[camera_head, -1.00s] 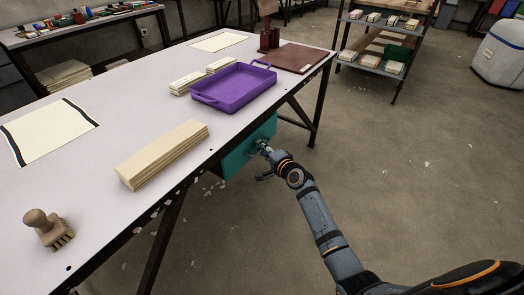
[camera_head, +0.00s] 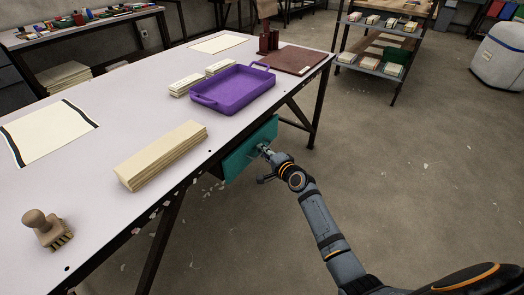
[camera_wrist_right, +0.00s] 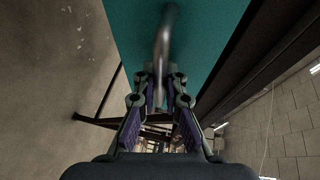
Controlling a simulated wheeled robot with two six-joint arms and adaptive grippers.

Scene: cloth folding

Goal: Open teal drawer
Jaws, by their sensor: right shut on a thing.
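The teal drawer (camera_head: 248,151) hangs under the near edge of the white-topped table (camera_head: 110,150). Its front stands slightly out from the table edge, with a dark side showing. In the right wrist view the teal front (camera_wrist_right: 205,40) fills the upper part, with a grey metal bar handle (camera_wrist_right: 163,50) on it. My right gripper (camera_head: 265,150) is at the handle. In the right wrist view its fingers (camera_wrist_right: 160,90) are shut around the handle. The inside of the drawer is hidden. My left gripper is not in view.
On the table are a purple tray (camera_head: 232,90), a stack of cream cloth strips (camera_head: 162,155), a wooden brush (camera_head: 46,230) and a brown board (camera_head: 295,59). Dark table legs (camera_head: 165,240) stand below. The floor (camera_head: 430,170) right of the table is clear.

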